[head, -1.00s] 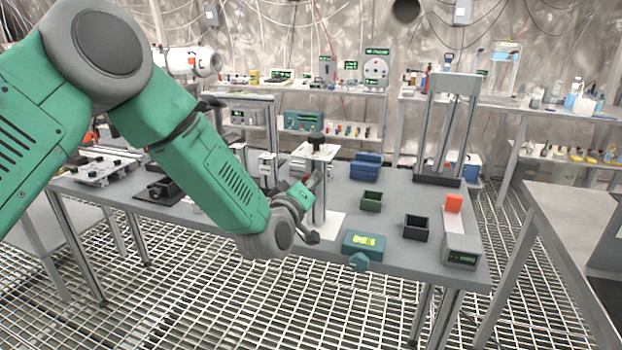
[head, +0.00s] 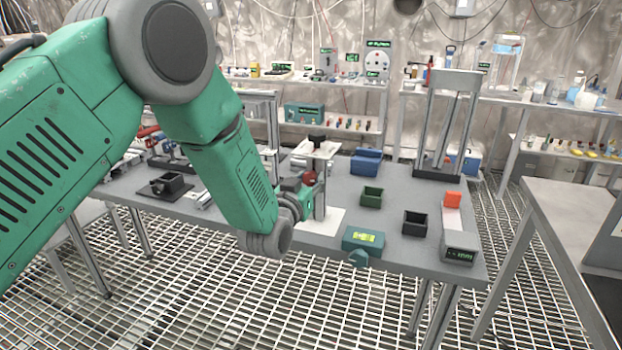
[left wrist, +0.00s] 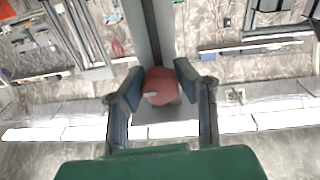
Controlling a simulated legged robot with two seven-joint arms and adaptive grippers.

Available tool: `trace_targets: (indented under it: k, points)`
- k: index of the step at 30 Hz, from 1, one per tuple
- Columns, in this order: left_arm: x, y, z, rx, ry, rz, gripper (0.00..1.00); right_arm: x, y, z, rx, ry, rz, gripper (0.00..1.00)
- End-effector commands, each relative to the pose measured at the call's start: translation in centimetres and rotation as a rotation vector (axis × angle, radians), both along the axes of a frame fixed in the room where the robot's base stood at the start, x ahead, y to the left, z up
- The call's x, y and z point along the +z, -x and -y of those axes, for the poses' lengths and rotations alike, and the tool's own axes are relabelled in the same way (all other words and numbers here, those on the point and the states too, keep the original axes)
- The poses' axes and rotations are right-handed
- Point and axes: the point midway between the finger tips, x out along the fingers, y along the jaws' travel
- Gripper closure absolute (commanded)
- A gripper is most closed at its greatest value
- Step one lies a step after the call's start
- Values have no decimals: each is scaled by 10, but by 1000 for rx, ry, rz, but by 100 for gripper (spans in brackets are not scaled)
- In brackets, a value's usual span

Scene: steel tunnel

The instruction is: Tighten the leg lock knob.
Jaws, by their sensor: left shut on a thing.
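A red knob (head: 309,178) sits on the upright leg (head: 320,200) of a small stand with a pale top plate (head: 318,150) near the table's front. In the left wrist view the red knob (left wrist: 160,86) with a pale pointer lies between the two fingers of my left gripper (left wrist: 158,78), in front of a grey post (left wrist: 150,35). In the head view my left gripper (head: 303,188) is at the knob from the left, shut on it. The knob's rear is hidden. My right gripper is not in view.
A teal level box (head: 363,240) is right of the stand, at the table's front edge. A tall frame (head: 449,120) stands at the back right.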

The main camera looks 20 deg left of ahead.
Motion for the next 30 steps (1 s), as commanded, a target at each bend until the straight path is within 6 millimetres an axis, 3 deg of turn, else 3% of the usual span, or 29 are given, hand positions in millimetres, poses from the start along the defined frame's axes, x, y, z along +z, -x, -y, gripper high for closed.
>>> trace_targets:
  k: [1, 19, 20, 21, 30]
  points:
    - [-7, 2, 1, -2, -16, -16, 100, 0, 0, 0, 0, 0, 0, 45]
    - [-8, 2, 1, -3, -53, -15, 100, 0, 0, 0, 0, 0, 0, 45]
    - [-8, 2, 1, -3, -53, -15, 67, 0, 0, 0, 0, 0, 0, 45]
    - [-7, 2, 1, -3, -53, -13, 53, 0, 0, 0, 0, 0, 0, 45]
    - [-2, 2, 0, -1, -51, -3, 50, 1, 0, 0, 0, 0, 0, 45]
